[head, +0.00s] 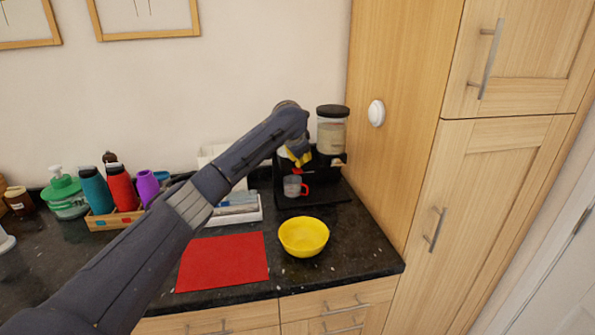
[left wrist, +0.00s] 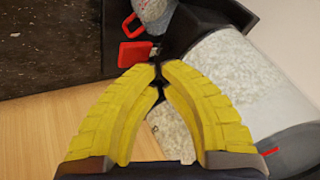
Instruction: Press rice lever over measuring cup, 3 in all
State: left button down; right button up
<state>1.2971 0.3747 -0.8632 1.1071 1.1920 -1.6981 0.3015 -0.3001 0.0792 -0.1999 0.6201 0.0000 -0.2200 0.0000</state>
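The rice dispenser (head: 331,133) stands at the back right of the counter, a clear container with a dark lid and pale rice inside. Its rice-filled container also shows in the left wrist view (left wrist: 235,75). The red lever (left wrist: 136,53) is just beyond my left fingertips; I cannot tell if they touch. The clear measuring cup (head: 291,186) with a red handle stands on the dispenser's dark base, below my left gripper (head: 300,160). In the left wrist view the cup (left wrist: 153,10) is partly cut off and seems to hold pale grains. My left gripper's yellow fingers (left wrist: 160,70) are closed together, empty.
A yellow bowl (head: 303,237) and a red mat (head: 222,262) lie in front on the dark counter. A white tray (head: 236,216) is behind the mat. Several bottles stand in a wooden holder (head: 113,220) at left. A tall wooden cabinet (head: 395,60) bounds the right side.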

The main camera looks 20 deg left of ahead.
pick_arm(q)
jog(key=shift+f, duration=1.1)
dwell(1.4)
jog(key=shift+r, duration=1.3)
jog(key=shift+r, duration=2.5)
